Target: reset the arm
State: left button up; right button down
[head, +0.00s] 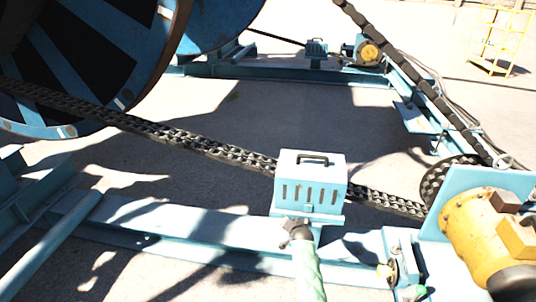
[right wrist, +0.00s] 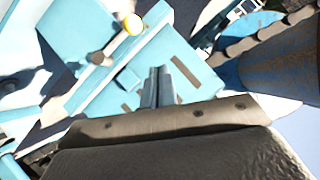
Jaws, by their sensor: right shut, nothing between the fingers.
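My right gripper (right wrist: 160,88) shows in the right wrist view. Its two fingers are together with nothing between them. Light blue metal panels (right wrist: 170,65) with dark slots lie beyond the fingertips; I cannot tell how far apart they are. A round knob with a yellow top (right wrist: 133,24) is above the fingers. There, a light blue slotted box (head: 311,180) with a black handle sits over a dark chain (head: 200,143).
A large blue cable reel (head: 75,55) stands at the left. A yellow motor (head: 480,228) and a chain wheel (head: 440,185) are at the right. Light blue frame beams (head: 190,235) cross the front. Open ground (head: 290,110) lies in the middle. A yellow ladder frame (head: 498,40) stands far right.

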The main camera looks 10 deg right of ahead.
jog(key=s+a+r+n+g+y, duration=0.1)
jog(key=s+r+n+g, duration=0.4)
jog(key=r, duration=0.8)
jog(key=s+a+r+n, duration=0.1)
jog(key=s+r, duration=0.5)
jog(key=s, duration=0.5)
jog(key=s+a+n+g, duration=0.2)
jog(key=s+a, duration=0.1)
jog(key=s, duration=2.2)
jog(key=s+f+g, duration=0.1)
jog(key=s+f, duration=0.2)
jog(key=s, duration=0.3)
jog(key=s+f+g, duration=0.1)
jog(key=s+f, duration=0.2)
jog(key=s, duration=0.4)
jog(key=s+f+n+g, duration=0.1)
jog(key=s+f, duration=0.2)
jog(key=s, duration=0.3)
jog(key=shift+s+a, duration=0.2)
jog(key=shift+a, duration=0.05)
